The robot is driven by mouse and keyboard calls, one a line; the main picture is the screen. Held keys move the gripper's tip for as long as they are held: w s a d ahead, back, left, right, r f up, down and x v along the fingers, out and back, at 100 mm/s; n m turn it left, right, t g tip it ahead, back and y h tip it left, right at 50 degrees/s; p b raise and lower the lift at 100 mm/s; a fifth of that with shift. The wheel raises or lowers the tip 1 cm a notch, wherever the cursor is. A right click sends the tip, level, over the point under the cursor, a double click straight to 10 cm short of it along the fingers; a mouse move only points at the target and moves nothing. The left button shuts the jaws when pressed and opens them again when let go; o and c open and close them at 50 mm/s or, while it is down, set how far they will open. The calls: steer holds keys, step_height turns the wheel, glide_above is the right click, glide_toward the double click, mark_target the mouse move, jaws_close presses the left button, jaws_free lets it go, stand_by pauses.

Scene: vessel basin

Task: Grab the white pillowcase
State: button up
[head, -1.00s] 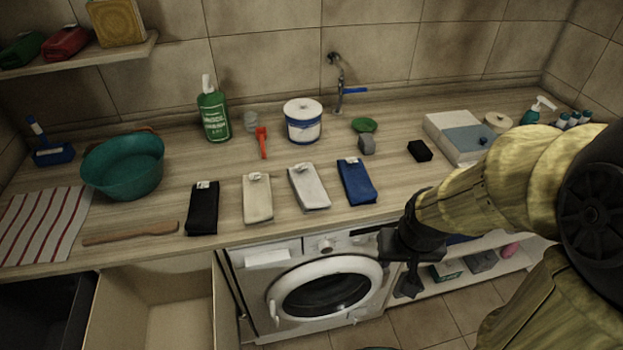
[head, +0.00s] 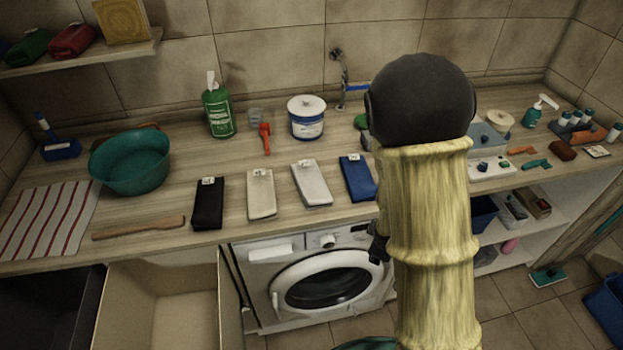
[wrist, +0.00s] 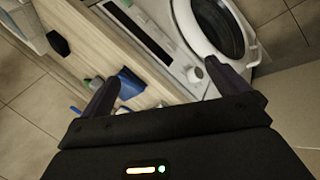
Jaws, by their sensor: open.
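Several folded cloths lie in a row on the wooden counter. The white pillowcase (head: 312,184) appears to be the pale grey-white one, between a cream cloth (head: 261,194) and a blue cloth (head: 357,178). A black cloth (head: 208,203) lies at the row's left end. My gripper (wrist: 166,88) is open, its two dark fingers apart with nothing between them. In the head view it is mostly hidden behind my arm, with a dark part showing by the washing machine, right of and below the pillowcase. I cannot make out the pillowcase in the wrist view.
The washing machine (head: 322,285) stands under the counter's front edge. An open drawer or box (head: 155,310) is left of it. A teal basin (head: 130,163), a green bottle (head: 218,112) and a white tub (head: 307,119) stand on the counter around the cloths.

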steer(key=w+a+f+n+t+p, duration=0.2)
steer(key=w+a+n+t, duration=0.15)
steer(key=n, duration=0.85)
steer(key=n+t+y+p, duration=0.15)
steer(key=n+y, duration=0.45)
steer(key=n, duration=0.9)
glide_toward(322, 197)
steer(key=s, duration=0.1)
steer(key=s+d, duration=0.1)
steer(key=shift+s+r+t, duration=0.2)
steer(key=shift+s+t, duration=0.2)
steer(key=p+x, duration=0.1)
steer(key=x, duration=1)
steer(key=shift+w, duration=0.15)
steer(key=shift+w+a+f, duration=0.25)
steer(key=shift+w, duration=0.1)
steer(key=shift+w, duration=0.1)
